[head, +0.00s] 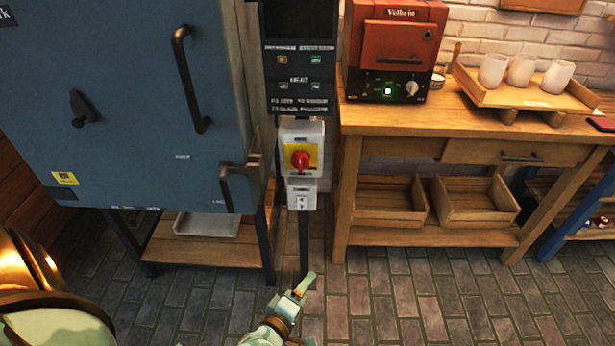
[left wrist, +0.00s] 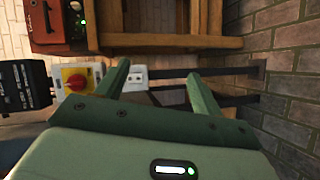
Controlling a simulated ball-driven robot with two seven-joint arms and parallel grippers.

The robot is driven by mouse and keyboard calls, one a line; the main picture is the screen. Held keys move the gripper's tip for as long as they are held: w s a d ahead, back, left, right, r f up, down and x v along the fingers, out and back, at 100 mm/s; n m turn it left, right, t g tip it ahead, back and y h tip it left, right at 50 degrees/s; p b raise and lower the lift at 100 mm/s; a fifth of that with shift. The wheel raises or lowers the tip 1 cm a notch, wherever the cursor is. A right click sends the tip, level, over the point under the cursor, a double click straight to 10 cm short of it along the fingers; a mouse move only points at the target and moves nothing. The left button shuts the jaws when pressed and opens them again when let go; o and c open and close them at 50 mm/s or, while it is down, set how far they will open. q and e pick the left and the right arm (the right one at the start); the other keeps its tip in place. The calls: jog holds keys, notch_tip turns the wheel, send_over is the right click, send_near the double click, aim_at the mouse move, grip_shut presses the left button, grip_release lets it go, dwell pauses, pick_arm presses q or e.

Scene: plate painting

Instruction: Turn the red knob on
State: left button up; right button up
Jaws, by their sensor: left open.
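The red knob (head: 300,160) sits on a yellow plate on a white switch box (head: 288,133), beside the blue kiln's right edge. In the left wrist view the red knob (left wrist: 75,79) shows at left, beyond the fingers. My left gripper (head: 306,288) is below the switch box in the head view, apart from the knob. In the left wrist view its two green fingers (left wrist: 156,95) are spread with nothing between them. The right gripper shows in neither view.
A blue kiln (head: 120,110) with a black handle stands at left. A wooden table (head: 440,125) at right bears a small red kiln (head: 400,32) and a tray (head: 530,97) of white cups. A white socket (head: 301,196) sits below the switch box. The brick floor in front is clear.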

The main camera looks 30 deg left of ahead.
pick_arm(q)
jog(key=w+a+r+n+t+y+b, duration=0.1)
jog(key=w+a+r+n+t+y, duration=0.25)
jog(key=r+n, duration=0.55)
jog(key=n+g+y+b, duration=0.3)
jog(key=n+y, duration=0.2)
jog(key=n, duration=1.1)
send_near(300, 166)
jog(key=shift+g, duration=0.25)
jog(key=b+x, duration=0.3)
jog(key=x, duration=0.5)
jog(key=shift+w, duration=0.35)
jog(key=shift+w+a+r, duration=0.15)
jog(key=shift+w+a, duration=0.2)
jog(key=shift+w, duration=0.1)
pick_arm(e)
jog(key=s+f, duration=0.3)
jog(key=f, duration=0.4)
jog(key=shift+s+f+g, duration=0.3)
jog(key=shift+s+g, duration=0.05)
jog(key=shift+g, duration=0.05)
pick_arm(q)
jog(key=c, duration=1)
